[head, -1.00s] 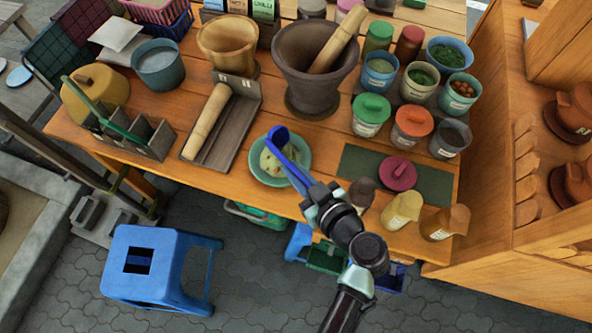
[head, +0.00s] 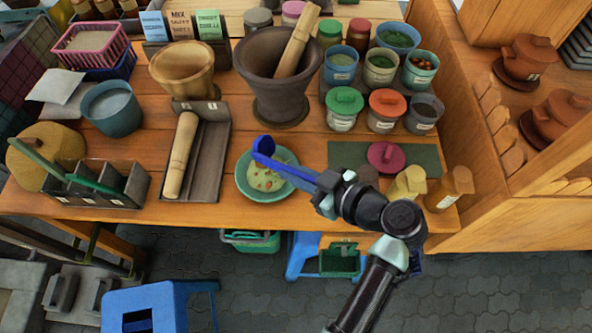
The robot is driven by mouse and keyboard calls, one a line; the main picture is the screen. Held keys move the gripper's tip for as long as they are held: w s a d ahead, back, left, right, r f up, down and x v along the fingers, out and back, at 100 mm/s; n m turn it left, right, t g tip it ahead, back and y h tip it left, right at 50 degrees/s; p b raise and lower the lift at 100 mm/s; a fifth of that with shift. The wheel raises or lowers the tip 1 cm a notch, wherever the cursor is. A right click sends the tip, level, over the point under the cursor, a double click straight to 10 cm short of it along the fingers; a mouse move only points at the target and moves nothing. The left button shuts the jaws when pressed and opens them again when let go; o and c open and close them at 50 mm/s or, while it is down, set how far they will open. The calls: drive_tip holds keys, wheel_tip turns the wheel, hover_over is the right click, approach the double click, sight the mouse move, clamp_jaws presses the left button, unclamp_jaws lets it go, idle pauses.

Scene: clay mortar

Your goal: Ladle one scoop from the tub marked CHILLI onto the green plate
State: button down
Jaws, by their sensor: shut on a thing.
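My gripper (head: 329,186) is shut on the handle of a blue ladle (head: 284,167). The ladle's bowl is over the left rim side of the green plate (head: 245,184), which stands near the table's front edge. The bowl looks tilted, and I cannot tell whether anything is in it. Pale food with small specks (head: 266,178) lies on the plate, partly hidden by the ladle. Several labelled tubs stand at the back right, such as a green-lidded tub (head: 343,108) and an orange-lidded tub (head: 386,110). Their labels are too small to read, so I cannot tell which is CHILLI.
A large dark mortar (head: 281,95) with a pestle stands behind the plate. A grey tray (head: 208,165) with a wooden roller is left of it. A magenta lid (head: 385,156) lies on a dark green mat (head: 330,150). Shaker jars (head: 448,188) stand at the front right.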

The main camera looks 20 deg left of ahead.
drive_tip(key=w+a+r+n+g+h+p, duration=0.1)
drive_tip(key=a+r+h+p, duration=0.6)
drive_tip(key=p, duration=0.8)
drive_tip(key=shift+w+a+r+g+h+p, duration=0.25)
drive_tip(key=shift+w+a+g+h, duration=0.8)
drive_tip(key=shift+a+h, duration=1.25)
drive_tip(key=shift+s+d+f+h, duration=0.1)
drive_tip(key=shift+s+d+h, duration=0.15)
drive_tip(key=shift+d+h, duration=0.2)
